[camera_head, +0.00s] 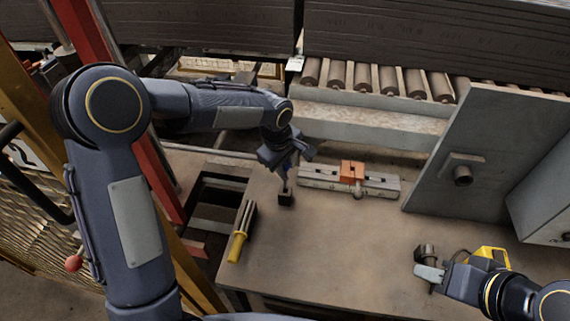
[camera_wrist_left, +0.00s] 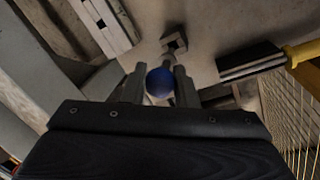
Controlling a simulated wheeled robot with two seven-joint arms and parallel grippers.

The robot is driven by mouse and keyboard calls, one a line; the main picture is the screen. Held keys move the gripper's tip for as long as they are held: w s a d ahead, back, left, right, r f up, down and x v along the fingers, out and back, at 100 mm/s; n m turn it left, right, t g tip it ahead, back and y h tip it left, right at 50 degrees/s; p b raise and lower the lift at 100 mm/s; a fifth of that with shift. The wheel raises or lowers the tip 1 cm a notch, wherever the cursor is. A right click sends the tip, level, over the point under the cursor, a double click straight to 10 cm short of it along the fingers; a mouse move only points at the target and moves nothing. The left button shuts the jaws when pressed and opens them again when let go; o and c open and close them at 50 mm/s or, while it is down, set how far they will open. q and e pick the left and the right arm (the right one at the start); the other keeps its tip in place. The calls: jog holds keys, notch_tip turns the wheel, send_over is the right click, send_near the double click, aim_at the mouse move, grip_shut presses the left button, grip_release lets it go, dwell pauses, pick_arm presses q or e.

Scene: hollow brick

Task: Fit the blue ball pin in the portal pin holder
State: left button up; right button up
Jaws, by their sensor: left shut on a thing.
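My left gripper (camera_head: 287,172) points down over the table and is shut on the blue ball pin. The blue ball (camera_wrist_left: 160,82) shows between the two fingers (camera_wrist_left: 158,86) in the left wrist view; most of the pin's shaft is hidden. A small dark block with a square opening (camera_head: 285,199), seemingly the portal pin holder, stands just below the fingertips. It also shows in the left wrist view (camera_wrist_left: 174,44), just beyond the ball. I cannot tell whether the pin touches it. My right gripper (camera_head: 430,272) is at the lower right by a dark cylindrical part (camera_head: 427,252); its grip is unclear.
A grey slotted bar with an orange block (camera_head: 352,172) lies right of the left gripper. A yellow-handled brush-like tool (camera_head: 240,238) lies near the table's left edge. A grey upright plate with a stub (camera_head: 462,176) stands at right. The middle of the table is clear.

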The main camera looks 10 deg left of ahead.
pick_arm(q)
jog(key=shift+f+b, duration=2.35)
jog(key=shift+f, duration=0.35)
dwell(0.5)
jog(key=o, duration=1)
jog(key=shift+o, duration=0.2)
notch_tip(320, 180, up, 8)
jog(key=s, duration=0.1)
jog(key=shift+s+a+f, duration=0.15)
jog(key=shift+a, duration=0.25)
